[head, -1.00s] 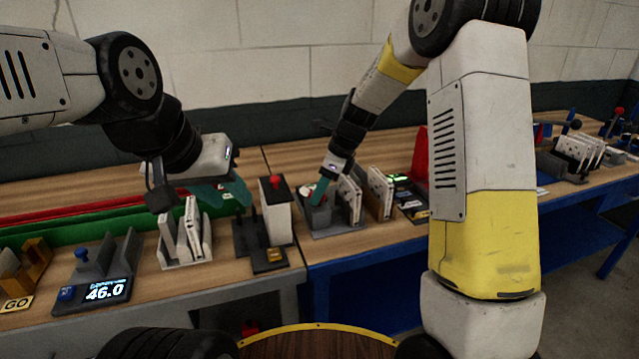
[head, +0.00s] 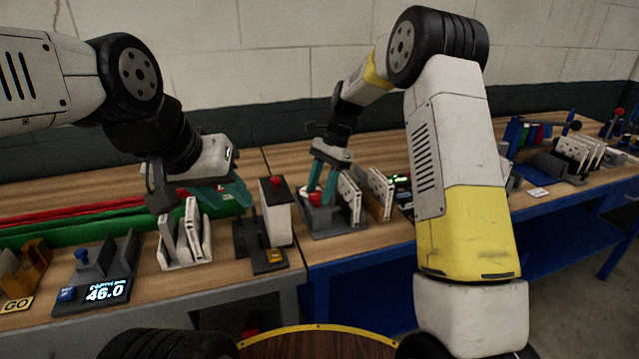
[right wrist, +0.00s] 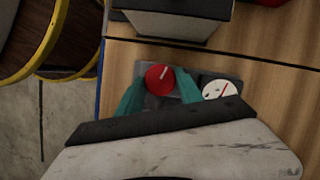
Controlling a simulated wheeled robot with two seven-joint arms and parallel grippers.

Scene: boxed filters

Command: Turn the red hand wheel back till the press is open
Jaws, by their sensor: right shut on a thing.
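The red hand wheel (head: 315,199) is on the grey press (head: 326,222) near the middle of the bench. It shows as a red disc with a pale line in the right wrist view (right wrist: 160,79). My right gripper (head: 319,190) points down with its teal fingers at either side of the wheel and is shut on it. Its fingers also flank the wheel in the right wrist view (right wrist: 161,88). The press's jaw gap is hard to make out. My left gripper (head: 225,192) hangs behind the white filter rack at the left; its finger opening is unclear.
White boxed filters (head: 380,190) stand right of the press. A grey-and-white device with a red knob (head: 276,182) stands left. A display reading 46.0 (head: 105,291) is further left.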

